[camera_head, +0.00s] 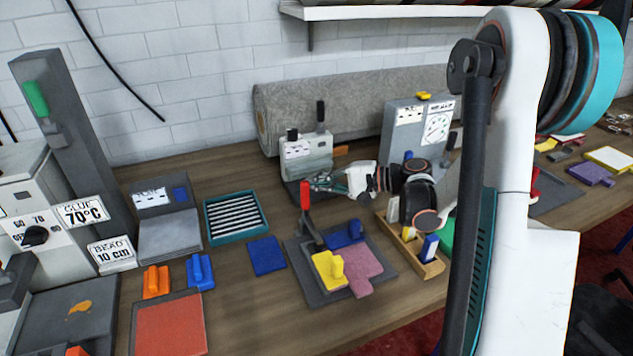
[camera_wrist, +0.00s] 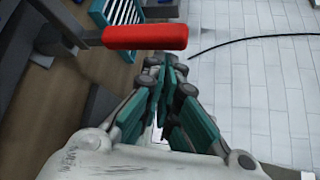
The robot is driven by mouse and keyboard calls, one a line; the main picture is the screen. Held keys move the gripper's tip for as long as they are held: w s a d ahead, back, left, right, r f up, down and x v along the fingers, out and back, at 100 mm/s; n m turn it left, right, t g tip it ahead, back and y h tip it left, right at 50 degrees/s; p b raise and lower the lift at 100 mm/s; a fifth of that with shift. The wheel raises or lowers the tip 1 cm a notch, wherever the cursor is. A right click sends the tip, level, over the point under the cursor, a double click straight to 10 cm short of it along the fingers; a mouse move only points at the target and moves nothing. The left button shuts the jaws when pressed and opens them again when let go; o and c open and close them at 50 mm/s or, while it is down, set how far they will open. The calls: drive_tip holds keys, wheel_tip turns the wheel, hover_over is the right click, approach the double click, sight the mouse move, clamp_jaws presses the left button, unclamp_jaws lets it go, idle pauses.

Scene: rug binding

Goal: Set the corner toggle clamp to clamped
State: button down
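The toggle clamp has a red handle (camera_head: 305,195) that stands upright on a dark lever. It rises from a dark grey base plate (camera_head: 305,284) that carries a yellow block (camera_head: 326,270), a blue block (camera_head: 345,234) and a pink piece (camera_head: 362,262). My gripper (camera_head: 318,183) is beside the handle, on its right in the head view. In the wrist view the red handle (camera_wrist: 145,36) lies across the picture just beyond the fingertips (camera_wrist: 168,68). The fingers come together with nothing visible between them. I cannot tell whether they touch the handle.
A grey device with a black lever (camera_head: 305,152) stands behind the clamp, with a rolled grey rug (camera_head: 350,105) at the back. A wooden tray (camera_head: 432,268) is to the right. A blue square (camera_head: 266,256) and a teal rack (camera_head: 235,238) are to the left.

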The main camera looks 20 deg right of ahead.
drive_tip(key=shift+a, duration=0.1)
drive_tip(key=s+d+p, duration=0.2)
drive_tip(key=d, duration=0.6)
drive_tip(key=shift+s, duration=0.15)
idle(0.6)
